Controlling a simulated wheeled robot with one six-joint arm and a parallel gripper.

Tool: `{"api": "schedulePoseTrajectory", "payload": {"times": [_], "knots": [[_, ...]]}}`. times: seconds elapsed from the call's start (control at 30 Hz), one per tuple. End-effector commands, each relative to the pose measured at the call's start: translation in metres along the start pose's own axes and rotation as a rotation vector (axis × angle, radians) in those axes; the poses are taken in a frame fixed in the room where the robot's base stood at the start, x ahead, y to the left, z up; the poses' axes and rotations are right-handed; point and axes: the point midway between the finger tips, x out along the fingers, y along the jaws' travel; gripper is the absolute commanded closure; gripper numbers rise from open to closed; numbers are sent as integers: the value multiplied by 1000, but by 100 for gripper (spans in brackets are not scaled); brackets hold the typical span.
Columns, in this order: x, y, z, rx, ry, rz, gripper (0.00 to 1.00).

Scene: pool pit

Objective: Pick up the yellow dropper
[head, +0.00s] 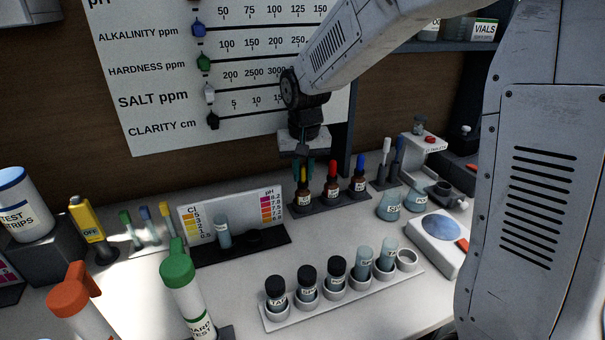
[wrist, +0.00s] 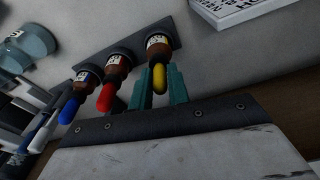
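The yellow dropper (head: 303,174) stands upright in a brown bottle at the left end of a dark rack. Its yellow bulb also shows in the wrist view (wrist: 159,78), pointing towards my gripper. My gripper (head: 304,177) is directly above this bottle, pointing down. In the wrist view its two teal fingers (wrist: 159,85) are apart, one on each side of the yellow bulb. The fingers look open, and I see no clear contact with the bulb. In the head view the fingers partly cover the dropper.
Red (head: 332,168) and blue (head: 361,165) droppers stand in bottles close to the right in the same rack (head: 318,206). A colour comparator board (head: 190,216) is close on the left. Flasks (head: 390,206) stand to the right. A row of vials (head: 307,284) stands in front.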

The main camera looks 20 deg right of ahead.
Motion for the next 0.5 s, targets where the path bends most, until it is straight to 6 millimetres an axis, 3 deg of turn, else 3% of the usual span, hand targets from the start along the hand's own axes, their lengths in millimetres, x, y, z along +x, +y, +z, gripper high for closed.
{"api": "schedulePoseTrajectory", "payload": {"times": [0.47, 0.5], "knots": [[-70, 0, -7, 0, 4, -1, 87], [-69, 2, 3, 0, 2, 0, 87]]}}
